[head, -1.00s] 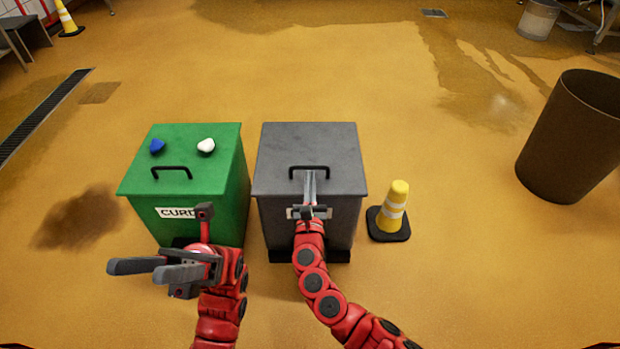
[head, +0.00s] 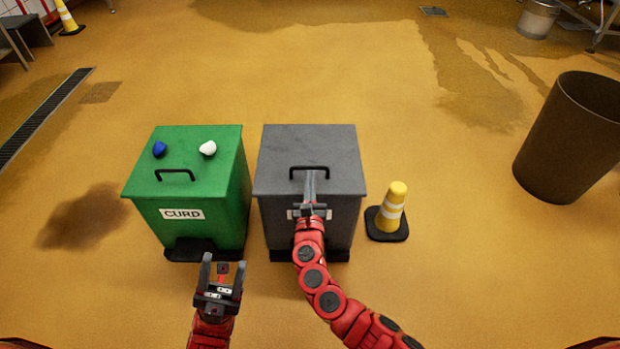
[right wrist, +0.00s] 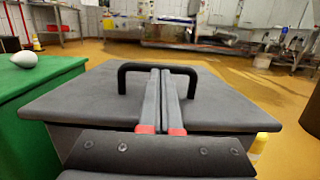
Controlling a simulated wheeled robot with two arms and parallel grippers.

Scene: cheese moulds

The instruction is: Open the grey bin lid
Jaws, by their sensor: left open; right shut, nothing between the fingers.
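The grey bin (head: 340,225) stands in the middle with its flat grey lid (head: 335,147) lying closed. A black handle (head: 310,170) arches up from the lid; it also shows in the right wrist view (right wrist: 128,80). My right gripper (head: 310,174) is shut and empty, its fingers pointing over the lid at the handle. In the right wrist view the right fingertips (right wrist: 160,72) reach the handle's arch; I cannot tell whether they touch it. My left gripper (head: 222,262) is open and empty, low in front of the green bin. The label on the grey bin is mostly hidden by my right gripper.
A green bin (head: 225,215) marked CURD stands close on the left, with a blue lump (head: 159,149) and a white lump (head: 208,148) on its lid. A yellow cone (head: 393,205) stands right of the grey bin. A brown barrel (head: 560,150) stands further right.

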